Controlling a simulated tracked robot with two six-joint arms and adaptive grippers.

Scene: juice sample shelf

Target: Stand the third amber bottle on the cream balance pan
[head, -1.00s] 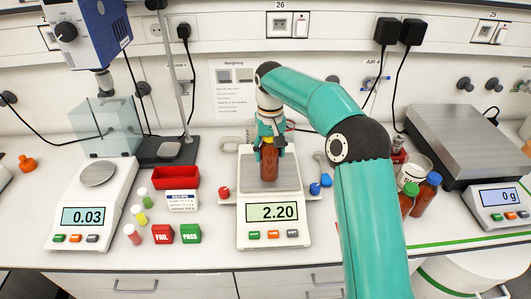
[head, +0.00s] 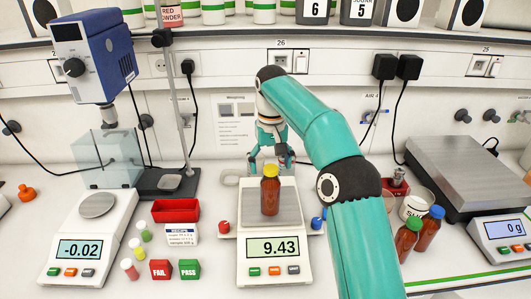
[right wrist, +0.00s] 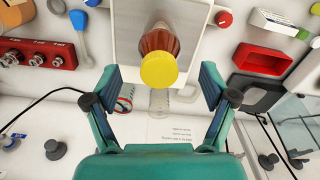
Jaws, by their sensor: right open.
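An amber bottle with a yellow cap (head: 270,192) stands upright on the cream pan (head: 291,207) of the middle balance, whose display reads 9.43. In the right wrist view the yellow cap (right wrist: 158,69) shows from above. My right gripper (head: 270,158) is open and empty, behind the bottle and apart from it. In the right wrist view its fingers stand wide on either side of the cap's picture, with no contact visible. Two more amber bottles, one green-capped (head: 405,240) and one blue-capped (head: 430,230), stand on the bench at the right. My left gripper is not in view.
A second balance (head: 85,250) stands at the left, and a large grey scale (head: 465,172) at the right. A red tray (head: 175,211), small vials and FAIL (head: 160,269) and PASS (head: 189,269) blocks lie left of the middle balance. The wall is close behind my right gripper.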

